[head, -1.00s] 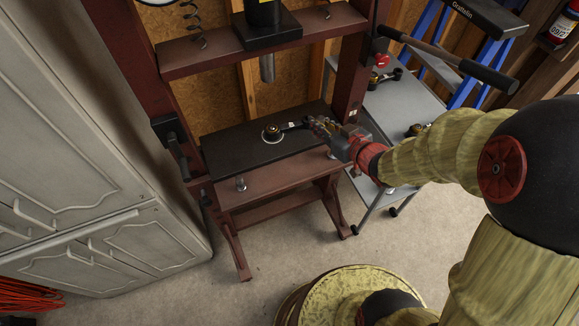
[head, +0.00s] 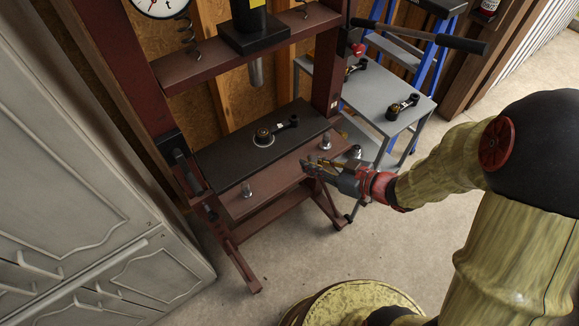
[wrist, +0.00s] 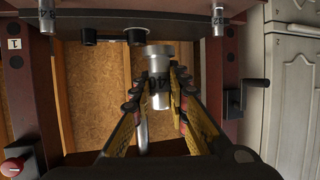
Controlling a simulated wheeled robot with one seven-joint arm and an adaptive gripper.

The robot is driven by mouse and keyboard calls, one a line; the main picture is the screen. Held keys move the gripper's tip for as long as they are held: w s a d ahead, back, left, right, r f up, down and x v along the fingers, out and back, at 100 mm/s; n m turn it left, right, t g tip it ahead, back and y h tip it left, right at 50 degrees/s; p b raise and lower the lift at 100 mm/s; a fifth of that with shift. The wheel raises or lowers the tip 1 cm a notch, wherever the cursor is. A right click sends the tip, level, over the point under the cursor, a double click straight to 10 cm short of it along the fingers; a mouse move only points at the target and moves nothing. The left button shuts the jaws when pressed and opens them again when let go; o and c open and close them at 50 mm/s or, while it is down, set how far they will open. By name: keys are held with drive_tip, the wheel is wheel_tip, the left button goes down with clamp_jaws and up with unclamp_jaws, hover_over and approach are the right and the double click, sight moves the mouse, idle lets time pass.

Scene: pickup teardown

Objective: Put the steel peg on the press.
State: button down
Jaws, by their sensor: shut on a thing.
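The steel peg (wrist: 160,72) is silver and stepped, with a wide end and a number on its side. It sits between the fingers of my gripper (wrist: 160,92), which is shut on it. In the head view my gripper (head: 308,166) is at the right part of the press's front beam, and I cannot make out the held peg clearly there. The press (head: 235,203) has a dark red frame and a black bed plate (head: 222,163). A black link arm with a ring end (head: 284,126) lies on the plate. The press's silver ram (head: 256,73) hangs above.
Silver upright fittings stand on the front beam at left (head: 246,188) and right (head: 325,141), the right one close to my gripper. A grey cart (head: 372,92) with black link parts (head: 403,107) stands at the right. A grey cabinet (head: 80,170) closes off the left.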

drive_tip(key=w+a+f+b, duration=0.1)
drive_tip(key=w+a+f, duration=0.1)
drive_tip(key=w, duration=0.1)
drive_tip(key=w+a+f+b, duration=0.2)
drive_tip(key=w+f, duration=0.1)
drive_tip(key=w+a+f+b, duration=0.1)
drive_tip(key=w+a+f, duration=0.1)
drive_tip(key=w+f, duration=0.1)
drive_tip(key=shift+a+f+b, duration=0.1)
drive_tip(key=shift+b, duration=0.3)
drive_tip(key=shift+w+a+f, duration=0.15)
drive_tip(key=shift+w+f, duration=0.05)
drive_tip(key=shift+f, duration=0.05)
wheel_tip(320, 180, down, 3)
drive_tip(key=shift+w+f+b, duration=0.15)
drive_tip(key=shift+f+b, duration=0.05)
drive_tip(key=shift+b, duration=1)
drive_tip(key=shift+r, duration=0.1)
